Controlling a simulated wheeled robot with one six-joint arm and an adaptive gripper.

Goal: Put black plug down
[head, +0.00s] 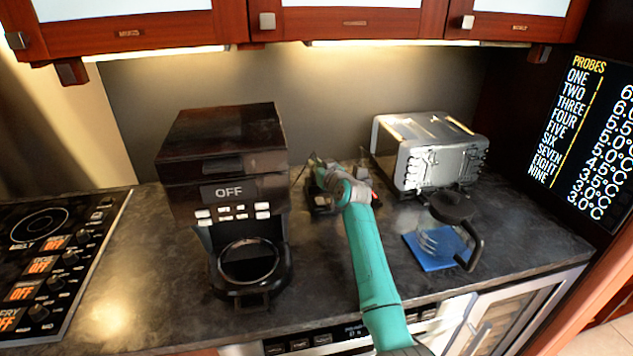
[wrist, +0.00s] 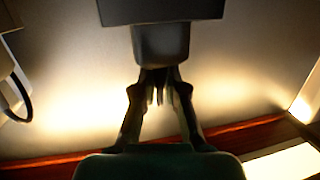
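My gripper (head: 322,180) reaches over the counter between the coffee maker and the toaster, at small dark items near the back wall. In the wrist view my gripper (wrist: 160,80) has its two fingers drawn in toward each other at the base of a dark grey, blocky piece, which I take to be the black plug (wrist: 162,45). Thin prong-like shapes show between the fingers. The fingers appear shut on it. A wider dark block at the top edge of the wrist view adjoins it. In the head view my gripper largely hides the plug.
The coffee maker (head: 225,165) stands left and the silver toaster (head: 430,155) right. A glass pot (head: 442,238) with a dark lid and handle sits on a blue mat (head: 430,262). A cooktop (head: 50,250) lies far left. The front middle of the counter (head: 320,275) is clear.

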